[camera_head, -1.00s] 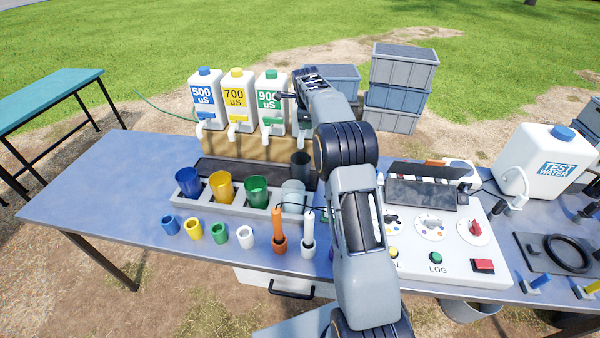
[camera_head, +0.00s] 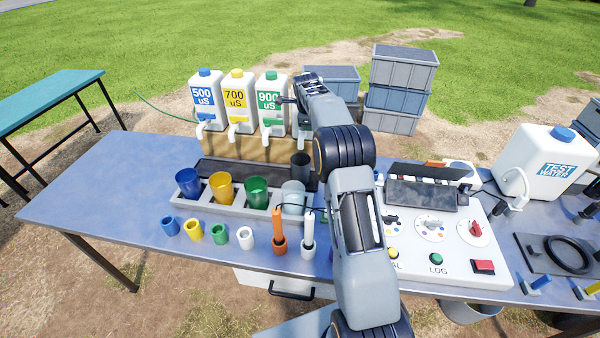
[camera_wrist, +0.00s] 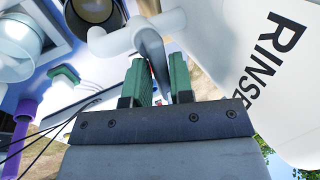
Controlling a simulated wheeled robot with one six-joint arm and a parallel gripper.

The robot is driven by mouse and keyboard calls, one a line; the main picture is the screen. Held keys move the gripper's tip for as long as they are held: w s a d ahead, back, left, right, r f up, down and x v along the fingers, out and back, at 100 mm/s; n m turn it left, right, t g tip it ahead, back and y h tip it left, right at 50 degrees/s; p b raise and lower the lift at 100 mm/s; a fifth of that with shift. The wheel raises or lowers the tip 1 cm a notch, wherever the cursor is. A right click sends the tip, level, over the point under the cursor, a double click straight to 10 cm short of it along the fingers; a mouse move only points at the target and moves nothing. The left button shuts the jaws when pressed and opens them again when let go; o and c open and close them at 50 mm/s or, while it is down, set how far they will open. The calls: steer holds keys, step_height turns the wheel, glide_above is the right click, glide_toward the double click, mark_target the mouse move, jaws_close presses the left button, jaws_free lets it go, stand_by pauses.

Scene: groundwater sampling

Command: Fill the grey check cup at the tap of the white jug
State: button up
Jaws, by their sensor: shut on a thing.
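The white jug (camera_wrist: 245,60) with RINSE lettering fills the right of the wrist view; my arm hides it in the head view. Its white tap (camera_wrist: 115,42) has a dark grey lever (camera_wrist: 152,48). My gripper (camera_wrist: 160,78), with green finger pads, is shut on this lever. The dark grey check cup (camera_head: 300,163) stands upright at the right end of the black drip tray in the head view. A dark, round cup opening (camera_wrist: 92,8), seemingly the same cup, shows near the tap in the wrist view. I cannot see any water stream or the cup's fill level.
White jugs marked 500 (camera_head: 205,98), 700 (camera_head: 238,98) and 900 (camera_head: 270,95) stand left of my arm. Blue, yellow, green and clear cups sit in a grey rack (camera_head: 238,206) in front. A control panel (camera_head: 450,240) lies right. The table's left end is clear.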

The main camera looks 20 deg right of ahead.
steer(key=m, duration=0.1)
steer(key=m+g+h, duration=0.1)
steer(key=m, duration=0.3)
steer(key=shift+s+a+r+h+p, duration=0.2)
steer(key=shift+s+a+h+p, duration=0.1)
steer(key=shift+a+p, duration=0.1)
steer(key=shift+c, duration=0.2)
steer(key=shift+w+r, duration=0.1)
steer(key=shift+r, duration=0.1)
stand_by(6.7)
